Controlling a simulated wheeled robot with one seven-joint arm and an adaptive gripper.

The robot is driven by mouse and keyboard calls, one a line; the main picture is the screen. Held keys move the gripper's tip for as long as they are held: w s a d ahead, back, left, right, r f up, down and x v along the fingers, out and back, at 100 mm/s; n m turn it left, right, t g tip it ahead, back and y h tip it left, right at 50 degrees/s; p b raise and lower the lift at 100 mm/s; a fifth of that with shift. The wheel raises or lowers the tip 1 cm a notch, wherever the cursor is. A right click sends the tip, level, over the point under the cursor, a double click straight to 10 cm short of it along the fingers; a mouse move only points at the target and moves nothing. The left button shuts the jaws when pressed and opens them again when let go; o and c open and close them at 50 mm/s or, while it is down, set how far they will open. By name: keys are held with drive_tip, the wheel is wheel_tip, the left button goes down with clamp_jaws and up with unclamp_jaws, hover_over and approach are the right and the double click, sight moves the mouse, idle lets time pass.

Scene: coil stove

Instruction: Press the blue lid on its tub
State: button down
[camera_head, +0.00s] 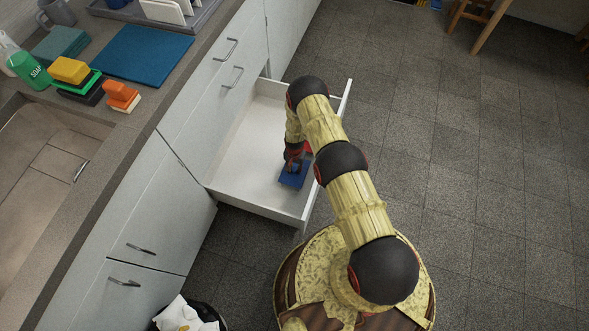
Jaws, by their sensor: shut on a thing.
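A flat, square blue piece, which looks like the blue lid (291,181), is inside the open white drawer (246,152), near its right side. My gripper (294,168) points down onto it and is shut on it. I cannot tell whether the lid rests on something or is held above the drawer floor. No tub can be made out; anything under the lid is hidden by the lid and my gripper. My arm covers part of the drawer's right side.
The drawer floor left of the lid is bare. The counter holds a blue mat (143,54), stacked sponges (75,76), a green soap bottle (28,70) and a sink (45,150). A bin (188,314) stands below.

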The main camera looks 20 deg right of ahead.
drive_tip(key=c, duration=1.5)
unclamp_jaws()
drive_tip(key=shift+o, duration=0.9)
drive_tip(key=o, duration=0.3)
drive_tip(key=shift+o, duration=0.2)
drive_tip(key=shift+r, duration=0.15)
drive_tip(key=shift+r+p, duration=1.95)
drive_tip(key=shift+r, duration=1.4)
drive_tip(key=shift+c, duration=0.5)
drive_tip(key=c, duration=1.5)
clamp_jaws()
